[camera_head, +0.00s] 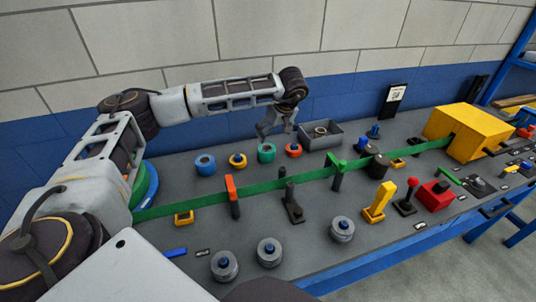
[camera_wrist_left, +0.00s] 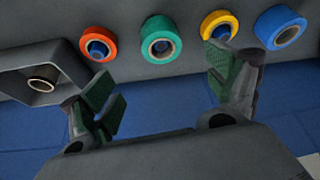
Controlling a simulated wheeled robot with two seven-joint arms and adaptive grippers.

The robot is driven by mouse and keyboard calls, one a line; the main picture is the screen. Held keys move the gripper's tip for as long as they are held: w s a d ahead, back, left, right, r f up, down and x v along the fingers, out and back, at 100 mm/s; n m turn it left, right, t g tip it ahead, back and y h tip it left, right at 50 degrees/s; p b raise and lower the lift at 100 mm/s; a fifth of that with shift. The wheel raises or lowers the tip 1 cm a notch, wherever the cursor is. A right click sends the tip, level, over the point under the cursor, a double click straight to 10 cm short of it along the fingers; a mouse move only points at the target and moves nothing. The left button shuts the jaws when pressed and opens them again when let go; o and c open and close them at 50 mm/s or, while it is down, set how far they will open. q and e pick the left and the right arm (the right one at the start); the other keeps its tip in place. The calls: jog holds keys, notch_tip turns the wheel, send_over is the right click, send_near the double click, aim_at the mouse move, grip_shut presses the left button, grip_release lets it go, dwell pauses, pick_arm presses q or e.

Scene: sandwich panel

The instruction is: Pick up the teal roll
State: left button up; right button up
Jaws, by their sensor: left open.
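The teal roll (camera_head: 266,153) stands on a peg on the grey panel, in a row between a yellow roll (camera_head: 238,160) and an orange-red roll (camera_head: 293,150). In the left wrist view the teal roll (camera_wrist_left: 161,40) shows near the top, between my two fingers and beyond them. My left gripper (camera_head: 274,130) is open and empty, just above and behind the teal roll in the head view. Its green-padded fingers also show in the left wrist view (camera_wrist_left: 165,95), spread wide and apart from the roll. My right gripper is not in view.
A blue roll (camera_head: 205,164) stands left of the yellow one. A grey tray (camera_head: 320,135) holding a ring lies to the right. A green strap (camera_head: 262,187) runs across the panel in front of the rolls. A yellow box (camera_head: 468,130) stands at the right.

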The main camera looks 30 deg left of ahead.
aim_at(267, 150)
pick_arm(q)
jog(key=shift+f, duration=0.1)
jog(key=shift+x, duration=4.25)
jog(key=shift+s+x, duration=0.2)
jog(key=shift+x, duration=0.75)
jog(key=shift+s+x, duration=0.2)
jog(key=shift+x, duration=0.8)
jog(key=shift+w+f, duration=0.2)
jog(key=shift+f, duration=0.55)
jog(key=c, duration=1.2)
